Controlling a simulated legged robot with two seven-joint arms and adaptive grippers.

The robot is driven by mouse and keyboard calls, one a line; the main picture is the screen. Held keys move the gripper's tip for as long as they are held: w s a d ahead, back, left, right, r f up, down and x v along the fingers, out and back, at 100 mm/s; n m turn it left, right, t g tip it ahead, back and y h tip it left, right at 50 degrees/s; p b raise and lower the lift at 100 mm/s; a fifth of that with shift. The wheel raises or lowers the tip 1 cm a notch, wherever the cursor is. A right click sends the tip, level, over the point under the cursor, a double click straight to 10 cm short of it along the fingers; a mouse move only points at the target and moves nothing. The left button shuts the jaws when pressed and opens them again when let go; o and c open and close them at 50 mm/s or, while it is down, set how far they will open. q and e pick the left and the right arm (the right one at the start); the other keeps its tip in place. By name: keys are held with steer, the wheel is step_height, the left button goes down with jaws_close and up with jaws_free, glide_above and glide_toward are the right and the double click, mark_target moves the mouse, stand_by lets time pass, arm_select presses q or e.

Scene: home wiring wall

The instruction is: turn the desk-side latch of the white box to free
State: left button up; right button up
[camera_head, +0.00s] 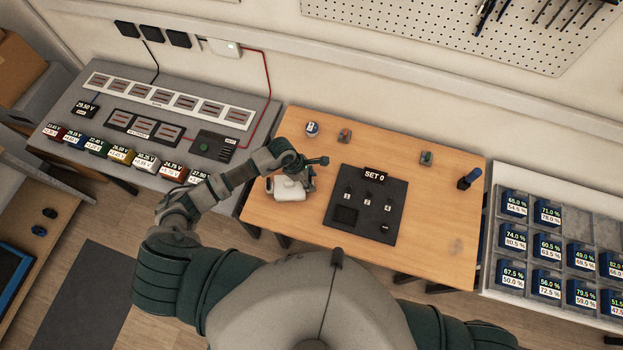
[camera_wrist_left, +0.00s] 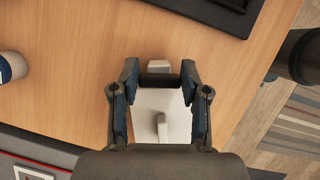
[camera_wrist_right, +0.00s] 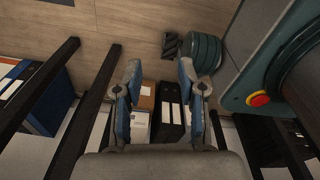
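The white box (camera_head: 288,191) sits near the front left corner of the wooden desk (camera_head: 430,220). My left gripper (camera_head: 315,173) is above the box, fingers apart. In the left wrist view the white box (camera_wrist_left: 146,103) shows between and below the open fingers of my left gripper (camera_wrist_left: 159,75). I cannot tell which tab is the desk-side latch, or whether the fingers touch the box. My right gripper (camera_wrist_right: 160,72) is open and empty, low down, outside the head view.
A black panel reading SET 0 (camera_head: 343,216) lies right of the box. A round white-and-blue item (camera_head: 312,129) and small coloured parts stand along the desk's back. A grey bench with displays (camera_head: 75,106) is at left. Dark bars (camera_wrist_right: 85,110) flank my right gripper.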

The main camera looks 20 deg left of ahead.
arm_select(q)
steer(key=shift+a+f, duration=0.1)
steer(key=shift+a, duration=0.25)
steer(key=shift+c, duration=0.9)
steer(key=shift+s+a+n, duration=0.1)
steer(key=shift+a+n, duration=0.2)
steer(key=shift+n, duration=0.2)
steer(key=shift+d, duration=0.45)
steer(key=o, duration=1)
steer(key=shift+d, duration=0.15)
steer(key=shift+o, duration=0.7)
steer(key=shift+a+r, duration=0.3)
steer(key=shift+a, duration=0.05)
steer(key=v, duration=1.1)
steer(key=shift+s+d, duration=0.15)
steer(key=shift+s, duration=0.05)
arm_select(e)
steer(key=shift+a+r, duration=0.1)
steer(key=shift+a, duration=0.75)
arm_select(q)
steer(key=shift+r, duration=0.1)
arm_select(e)
steer(key=shift+a, duration=0.1)
